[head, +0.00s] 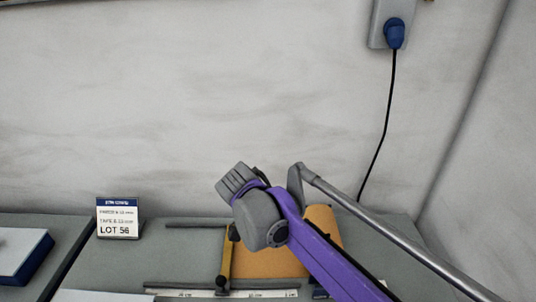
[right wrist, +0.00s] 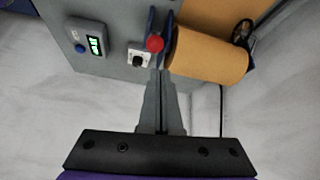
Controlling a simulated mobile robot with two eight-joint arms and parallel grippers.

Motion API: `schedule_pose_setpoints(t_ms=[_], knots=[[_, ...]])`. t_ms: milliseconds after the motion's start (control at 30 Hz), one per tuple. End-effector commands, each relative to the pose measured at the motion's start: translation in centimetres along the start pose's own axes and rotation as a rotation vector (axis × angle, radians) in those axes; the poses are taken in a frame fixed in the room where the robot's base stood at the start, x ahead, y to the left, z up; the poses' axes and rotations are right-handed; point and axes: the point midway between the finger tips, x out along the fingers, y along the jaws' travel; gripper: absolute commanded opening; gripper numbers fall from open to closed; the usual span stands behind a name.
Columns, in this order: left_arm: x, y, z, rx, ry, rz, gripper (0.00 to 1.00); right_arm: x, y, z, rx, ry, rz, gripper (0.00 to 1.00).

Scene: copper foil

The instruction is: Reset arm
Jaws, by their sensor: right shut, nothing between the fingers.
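My right arm (head: 320,250) reaches in from the lower right in the head view, purple with a grey joint, in front of the bench. Its fingertips cannot be made out there. In the right wrist view my right gripper (right wrist: 161,85) shows its two grey fingers together with nothing between them. The fingers point toward a grey panel edge, close to a red button (right wrist: 155,43) and a copper-orange roll (right wrist: 205,58); whether they touch is unclear. My left gripper is in neither view.
The grey bench (head: 170,262) carries a LOT 56 sign (head: 118,218), a copper-orange sheet (head: 265,262) and a yellow bar (head: 226,260). A blue-edged block (head: 38,258) is at far left. A cable (head: 383,140) hangs from a wall socket. A green display (right wrist: 95,46) is on the panel.

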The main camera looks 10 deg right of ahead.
Motion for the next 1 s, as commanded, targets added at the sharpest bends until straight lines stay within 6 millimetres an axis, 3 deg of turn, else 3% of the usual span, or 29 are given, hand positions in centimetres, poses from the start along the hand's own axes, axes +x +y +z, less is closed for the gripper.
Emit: schedule_pose_setpoints(t_ms=[133, 267, 500, 700, 1000], knots=[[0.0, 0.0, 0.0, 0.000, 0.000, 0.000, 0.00, 1.1, 1.1, -0.3, -0.086, -0.040, -0.017, 0.00], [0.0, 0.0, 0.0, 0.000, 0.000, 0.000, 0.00, 3.6, 3.7, -0.5, -0.302, -0.132, -0.085, 0.00], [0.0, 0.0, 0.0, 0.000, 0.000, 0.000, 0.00, 9.0, 9.8, 0.9, -0.785, -0.240, -0.367, 0.00], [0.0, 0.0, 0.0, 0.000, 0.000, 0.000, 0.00, 12.6, 13.6, 3.0, -1.091, -0.168, -0.624, 0.00], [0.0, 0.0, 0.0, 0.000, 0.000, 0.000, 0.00, 14.7, 15.6, 4.3, -1.265, -0.044, -0.773, 0.00]])
